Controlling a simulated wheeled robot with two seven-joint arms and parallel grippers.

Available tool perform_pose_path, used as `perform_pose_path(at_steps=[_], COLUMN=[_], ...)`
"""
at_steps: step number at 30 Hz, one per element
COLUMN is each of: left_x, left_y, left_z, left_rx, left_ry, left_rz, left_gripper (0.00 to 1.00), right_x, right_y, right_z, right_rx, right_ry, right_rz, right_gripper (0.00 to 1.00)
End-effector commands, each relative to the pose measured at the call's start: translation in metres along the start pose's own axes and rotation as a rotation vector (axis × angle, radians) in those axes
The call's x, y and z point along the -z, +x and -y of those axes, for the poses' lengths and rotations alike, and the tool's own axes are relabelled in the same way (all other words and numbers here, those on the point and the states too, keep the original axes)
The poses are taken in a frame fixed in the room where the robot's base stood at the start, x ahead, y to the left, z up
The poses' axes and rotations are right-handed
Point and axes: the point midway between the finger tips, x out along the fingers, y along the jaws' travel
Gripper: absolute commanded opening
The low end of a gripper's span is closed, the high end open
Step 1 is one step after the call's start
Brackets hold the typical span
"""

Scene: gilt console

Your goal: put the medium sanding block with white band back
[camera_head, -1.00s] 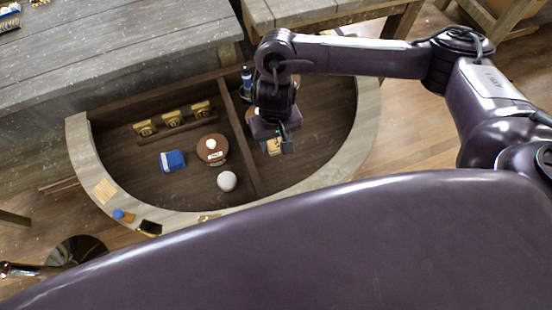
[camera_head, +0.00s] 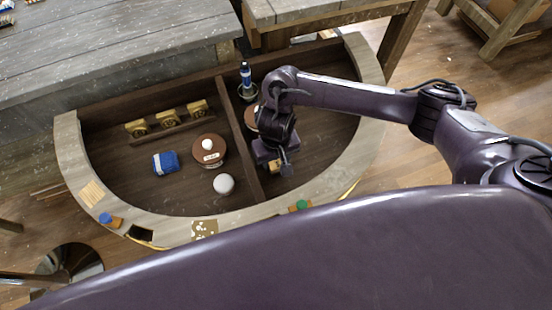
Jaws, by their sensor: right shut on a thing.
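My right gripper (camera_head: 284,169) hangs over the right compartment of the half-round console (camera_head: 68,165), just right of its divider. It is shut on a tan block (camera_head: 275,166), of which only a small part shows beside the jaws. I cannot make out a white band or its size. Three golden-tan blocks (camera_head: 167,119) stand in a row along a dark wooden rack (camera_head: 181,127) in the left compartment. My left gripper is not in view.
The left compartment also holds a blue-and-white packet (camera_head: 165,163), a round brown box (camera_head: 221,152) with a white knob and a white ball (camera_head: 223,184). A blue bottle (camera_head: 245,73) stands behind my right gripper. A divider (camera_head: 238,126) separates the compartments.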

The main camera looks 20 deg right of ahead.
Motion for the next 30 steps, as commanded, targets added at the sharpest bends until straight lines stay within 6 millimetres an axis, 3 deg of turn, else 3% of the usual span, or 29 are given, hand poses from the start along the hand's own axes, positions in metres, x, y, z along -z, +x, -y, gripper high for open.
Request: perform_pose_path(at_steps=[4, 5, 9, 20, 30], left_x=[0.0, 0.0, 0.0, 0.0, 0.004], left_y=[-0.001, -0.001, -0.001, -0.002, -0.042], left_z=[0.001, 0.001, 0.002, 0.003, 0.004], left_rx=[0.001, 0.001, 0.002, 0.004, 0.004], left_ry=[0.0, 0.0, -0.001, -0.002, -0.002], left_rz=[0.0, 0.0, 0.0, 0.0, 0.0], left_gripper=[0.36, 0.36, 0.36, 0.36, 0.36], right_x=[-0.001, 0.0, 0.0, 0.001, 0.002], right_y=[0.004, 0.003, 0.003, -0.003, -0.074], right_z=[0.0, 0.0, 0.0, 0.0, -0.001], right_rx=[0.0, 0.0, 0.0, 0.0, -0.002], right_ry=[0.0, -0.001, -0.001, -0.001, -0.003], right_rz=[0.001, 0.001, 0.001, -0.001, -0.004], right_gripper=[0.24, 0.49, 0.67, 0.67, 0.67])
